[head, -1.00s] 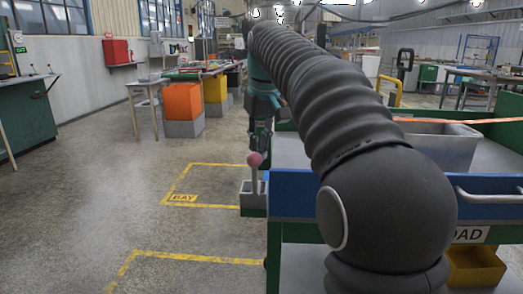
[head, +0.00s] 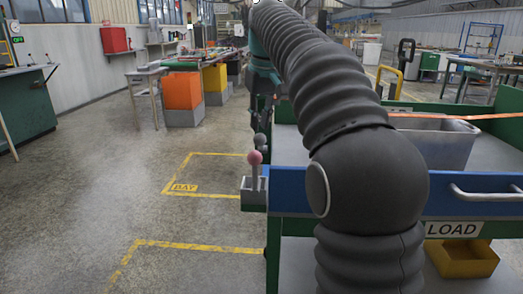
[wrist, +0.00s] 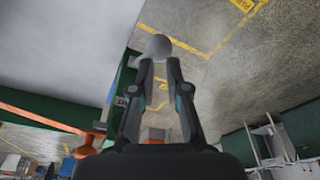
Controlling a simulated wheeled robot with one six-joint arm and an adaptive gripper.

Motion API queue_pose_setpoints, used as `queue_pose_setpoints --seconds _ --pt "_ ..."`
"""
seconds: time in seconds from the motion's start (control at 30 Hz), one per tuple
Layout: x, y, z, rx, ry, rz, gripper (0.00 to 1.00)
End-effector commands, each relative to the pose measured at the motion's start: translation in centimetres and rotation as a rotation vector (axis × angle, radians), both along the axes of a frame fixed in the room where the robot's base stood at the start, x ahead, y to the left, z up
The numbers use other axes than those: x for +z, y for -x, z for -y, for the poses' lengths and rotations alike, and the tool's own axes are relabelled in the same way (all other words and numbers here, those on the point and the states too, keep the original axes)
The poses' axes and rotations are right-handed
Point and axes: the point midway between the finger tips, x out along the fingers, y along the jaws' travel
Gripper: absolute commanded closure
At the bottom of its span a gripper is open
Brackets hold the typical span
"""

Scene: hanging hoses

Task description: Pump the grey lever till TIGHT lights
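A small grey ball knob (head: 260,139), the top of the grey lever, shows in the head view just behind a pink-knobbed lever (head: 254,157). Both stand by a small grey box (head: 254,188) on the cart's left end. My gripper (wrist: 159,64) has its two fingers apart, with a narrow gap between them. The grey knob (wrist: 158,46) shows whole at the fingertips in the wrist view, in line with the gap; I cannot tell whether they touch. In the head view my gripper is a dark shape above the knob, partly hidden by my arm. No lit TIGHT sign is readable.
The blue and green cart (head: 470,205) carries a grey bin (head: 440,146) and an orange hose (head: 432,117). A yellow bin (head: 462,260) sits below. Open floor (head: 90,215) with yellow markings lies left.

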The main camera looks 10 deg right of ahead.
Motion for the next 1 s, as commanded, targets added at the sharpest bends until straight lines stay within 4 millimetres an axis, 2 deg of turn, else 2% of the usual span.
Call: queue_pose_setpoints --seconds 0.27,1.0 --pt "-0.2 0.1 0.0 0.0 0.0 0.0 0.85" --pt "-4.4 1.3 -0.4 0.0 0.0 -0.001 0.85"
